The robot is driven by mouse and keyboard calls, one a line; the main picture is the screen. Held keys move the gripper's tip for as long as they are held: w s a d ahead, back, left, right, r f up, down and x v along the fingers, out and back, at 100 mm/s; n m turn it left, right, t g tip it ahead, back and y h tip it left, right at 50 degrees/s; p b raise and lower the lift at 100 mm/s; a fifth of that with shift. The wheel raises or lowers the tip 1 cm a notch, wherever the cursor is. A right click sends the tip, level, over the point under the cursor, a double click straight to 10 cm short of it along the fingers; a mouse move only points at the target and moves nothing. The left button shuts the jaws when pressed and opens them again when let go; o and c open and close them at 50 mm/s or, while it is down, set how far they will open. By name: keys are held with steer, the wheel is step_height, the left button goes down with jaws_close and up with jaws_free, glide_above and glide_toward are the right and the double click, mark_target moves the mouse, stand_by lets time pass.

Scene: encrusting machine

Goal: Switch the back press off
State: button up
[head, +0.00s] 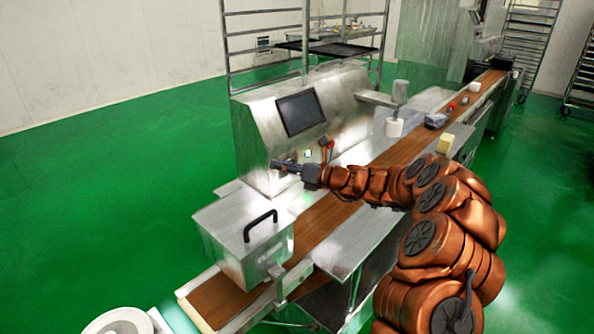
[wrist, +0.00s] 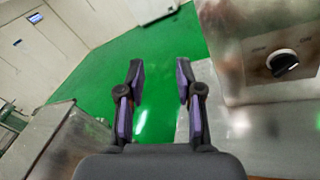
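The steel machine housing (head: 255,125) stands behind the brown conveyor belt, with a dark screen on its sloped face. In the wrist view a black rotary knob (wrist: 283,63) sits on a steel panel (wrist: 240,50), with small unreadable labels above it. My gripper (wrist: 158,72) is open and empty, its two dark fingers apart. The knob is to the right of the fingers, not between them. In the head view my gripper (head: 275,163) is in front of the lower housing, and the knob cannot be made out. Which part is the back press is not clear.
A steel box with a black handle (head: 260,226) stands over the near end of the brown belt (head: 318,228). Green floor is clear at left.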

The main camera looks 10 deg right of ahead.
steer(key=w+d+f+m+t+h, duration=0.2)
steer(key=w+d+f+m, duration=0.15)
steer(key=d, duration=0.25)
steer(key=w+d+f+m+t+h, duration=0.2)
steer(key=d+f+m, duration=0.1)
steer(key=d+f, duration=0.2)
steer(key=x, duration=0.8)
steer(key=shift+r, duration=0.15)
steer(key=shift+m, duration=0.25)
jaws_close()
